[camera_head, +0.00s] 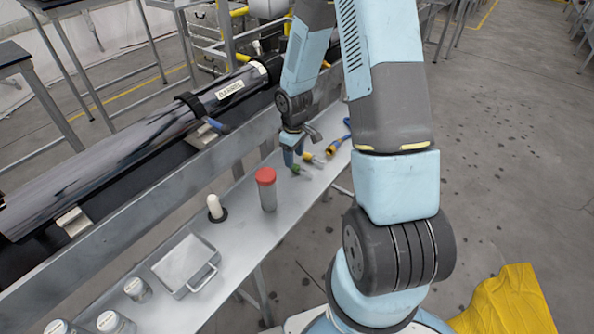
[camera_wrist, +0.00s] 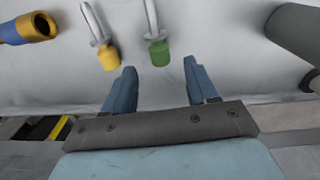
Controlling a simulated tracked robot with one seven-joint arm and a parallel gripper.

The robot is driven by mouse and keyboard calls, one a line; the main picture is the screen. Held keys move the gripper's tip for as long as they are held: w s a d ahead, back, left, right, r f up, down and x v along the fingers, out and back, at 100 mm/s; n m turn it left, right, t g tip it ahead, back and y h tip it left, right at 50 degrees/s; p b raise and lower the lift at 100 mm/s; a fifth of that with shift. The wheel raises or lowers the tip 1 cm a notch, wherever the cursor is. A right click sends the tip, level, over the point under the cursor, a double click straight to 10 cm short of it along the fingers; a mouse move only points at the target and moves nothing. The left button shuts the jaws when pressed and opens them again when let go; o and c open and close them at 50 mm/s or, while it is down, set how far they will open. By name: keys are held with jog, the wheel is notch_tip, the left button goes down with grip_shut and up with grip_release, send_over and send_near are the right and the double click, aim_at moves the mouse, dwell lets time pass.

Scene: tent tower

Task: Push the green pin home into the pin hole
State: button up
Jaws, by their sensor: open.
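The green pin (camera_wrist: 157,52) has a green handle and a metal shaft and lies on the metal shelf. In the wrist view it is just ahead of my gripper (camera_wrist: 157,85), between the lines of the two fingers and not touching them. My gripper is open and empty. In the head view my gripper (camera_head: 293,160) hangs low over the shelf, and the green pin (camera_head: 301,170) shows beside its fingers. I cannot make out the pin hole in either view.
A yellow-handled pin (camera_wrist: 108,55) lies left of the green one. A blue and yellow tool (camera_wrist: 30,28) lies further left. A red-capped container (camera_head: 267,188), a white-topped peg (camera_head: 215,208) and a metal tray (camera_head: 185,262) stand on the shelf (camera_head: 240,235). The barrel (camera_head: 130,140) runs alongside.

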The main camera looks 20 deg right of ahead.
aim_at(295, 165)
jog(key=shift+s+d+f, duration=0.1)
jog(key=shift+f, duration=1)
jog(key=shift+s+f, duration=0.1)
jog(key=shift+f, duration=1)
jog(key=shift+c, duration=0.2)
grip_shut()
